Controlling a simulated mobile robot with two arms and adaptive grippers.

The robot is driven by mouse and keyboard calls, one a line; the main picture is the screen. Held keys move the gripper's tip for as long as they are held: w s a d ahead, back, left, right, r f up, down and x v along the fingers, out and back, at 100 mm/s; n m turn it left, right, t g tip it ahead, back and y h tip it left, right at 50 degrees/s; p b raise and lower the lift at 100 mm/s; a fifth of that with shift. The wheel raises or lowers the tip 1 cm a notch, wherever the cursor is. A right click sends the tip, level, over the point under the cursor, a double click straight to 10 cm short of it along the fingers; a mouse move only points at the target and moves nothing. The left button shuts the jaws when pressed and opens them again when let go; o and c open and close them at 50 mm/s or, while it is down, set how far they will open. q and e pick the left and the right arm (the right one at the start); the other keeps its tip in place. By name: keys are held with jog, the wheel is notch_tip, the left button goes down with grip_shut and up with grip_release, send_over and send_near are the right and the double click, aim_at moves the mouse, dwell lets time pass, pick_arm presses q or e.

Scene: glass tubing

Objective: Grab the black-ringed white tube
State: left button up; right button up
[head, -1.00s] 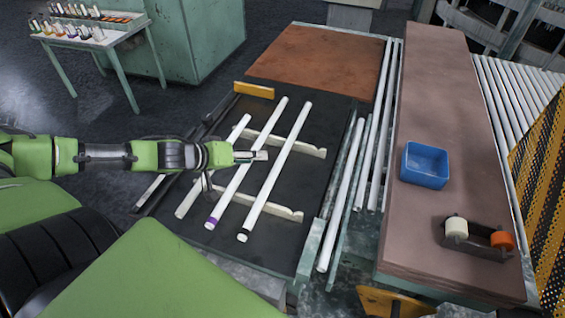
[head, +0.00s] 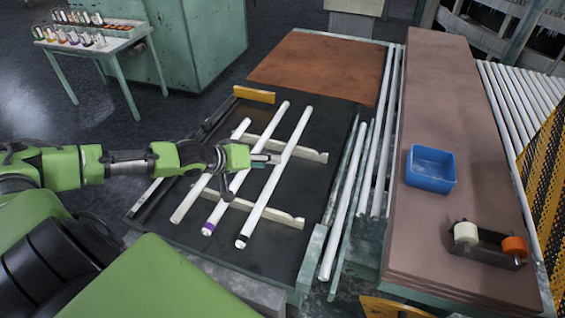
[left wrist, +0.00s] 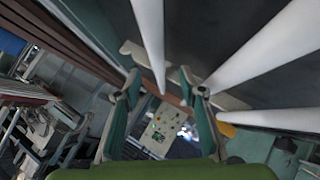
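The black-ringed white tube (head: 262,200) is the rightmost of three long white tubes on the black table. Its black ring is at its near end, and it lies slanted across two notched supports. My left gripper (head: 268,158) reaches in from the left, above the tubes, and its tip overlaps the upper half of the black-ringed tube. My right gripper is in neither view.
A purple-ringed tube (head: 223,204) lies just left, partly hidden by my gripper, with another white tube (head: 190,198) beyond it. A pale notched support (head: 287,217) crosses beneath. A blue bin (head: 430,169) and a roll holder (head: 487,243) stand on the right bench.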

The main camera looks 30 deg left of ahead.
pick_arm(q)
jog(key=shift+w+d, duration=0.1)
jog(key=shift+w, duration=0.2)
jog(key=p+x, duration=0.2)
jog(key=x, duration=0.2)
jog(key=shift+d+r, duration=0.1)
jog(key=shift+d, duration=0.05)
jog(key=shift+w+d+f, duration=0.1)
jog(key=shift+w+f, duration=0.15)
jog(key=shift+f, duration=0.1)
grip_shut()
